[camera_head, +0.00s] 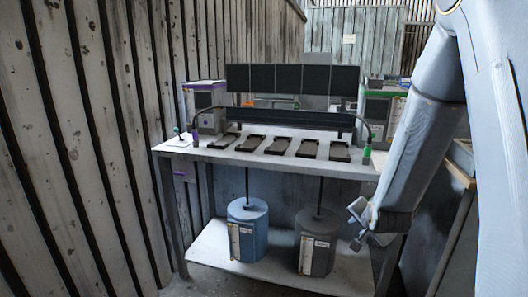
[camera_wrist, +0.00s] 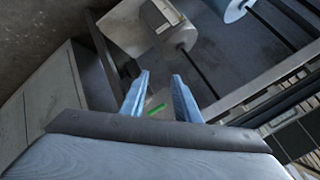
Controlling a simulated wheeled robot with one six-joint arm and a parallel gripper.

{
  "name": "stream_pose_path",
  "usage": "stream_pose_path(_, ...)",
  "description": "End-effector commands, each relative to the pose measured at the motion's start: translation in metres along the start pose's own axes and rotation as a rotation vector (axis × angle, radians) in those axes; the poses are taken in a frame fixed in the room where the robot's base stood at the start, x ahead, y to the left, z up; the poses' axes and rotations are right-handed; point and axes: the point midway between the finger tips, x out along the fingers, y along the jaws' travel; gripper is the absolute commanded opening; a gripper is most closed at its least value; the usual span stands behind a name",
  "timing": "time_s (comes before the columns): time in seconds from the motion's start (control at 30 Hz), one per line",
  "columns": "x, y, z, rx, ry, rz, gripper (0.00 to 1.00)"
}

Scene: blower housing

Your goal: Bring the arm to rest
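My arm (camera_head: 430,130) comes down from the upper right of the head view, and its lower end is in front of the table's right end. My gripper (camera_head: 354,225) hangs below the tabletop level, to the right of the dark grey canister. In the wrist view my gripper (camera_wrist: 160,84) has its two blue-grey fingers apart, with nothing held between them. A small green thing (camera_wrist: 156,110) shows beyond the fingers; I cannot tell whether it touches anything.
A metal table (camera_head: 225,154) carries several dark trays (camera_head: 279,146) and panels (camera_head: 290,80). A blue canister (camera_head: 248,230) and a dark grey canister (camera_head: 318,243) stand on its lower shelf (camera_head: 215,245). A corrugated wall (camera_head: 80,150) closes the left. A wooden-edged bench (camera_head: 462,172) stands at right.

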Motion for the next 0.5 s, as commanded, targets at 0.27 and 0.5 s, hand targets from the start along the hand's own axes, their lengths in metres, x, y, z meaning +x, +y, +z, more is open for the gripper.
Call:
stream_pose_path(0.27, -0.132, 0.021, 0.079, -0.495, -0.383, 0.207, 0.29)
stream_pose_path(0.5, -0.237, 0.052, 0.126, -0.817, -0.698, 0.269, 0.29)
